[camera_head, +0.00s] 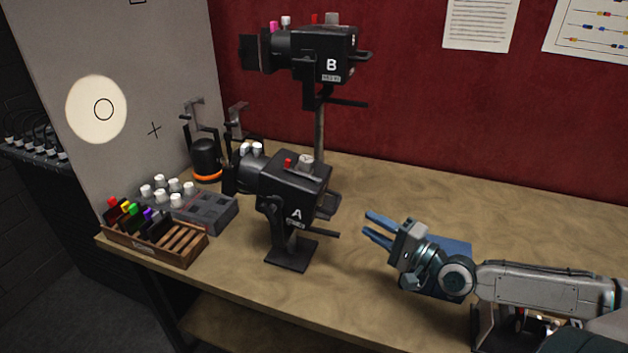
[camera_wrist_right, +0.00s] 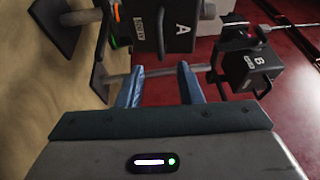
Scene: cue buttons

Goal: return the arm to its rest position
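My right gripper (camera_head: 374,229) is over the right half of the wooden table, with its blue fingers pointing left toward the black device marked A (camera_head: 292,195). Its fingers are apart with nothing between them, and the right wrist view also shows the gap (camera_wrist_right: 160,88). The gripper is clear of device A. The device marked B (camera_head: 325,58) stands higher, on a pole behind A. Both devices also show ahead of the fingers in the right wrist view, A (camera_wrist_right: 170,25) and B (camera_wrist_right: 248,70). My left gripper is not in view.
A wooden rack (camera_head: 150,246) with coloured-topped pieces and a grey tray (camera_head: 207,217) with white knobs sit at the table's left end. A grey panel with a lit circle (camera_head: 96,109) stands behind them. The table (camera_head: 420,205) is mostly bare behind my right gripper.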

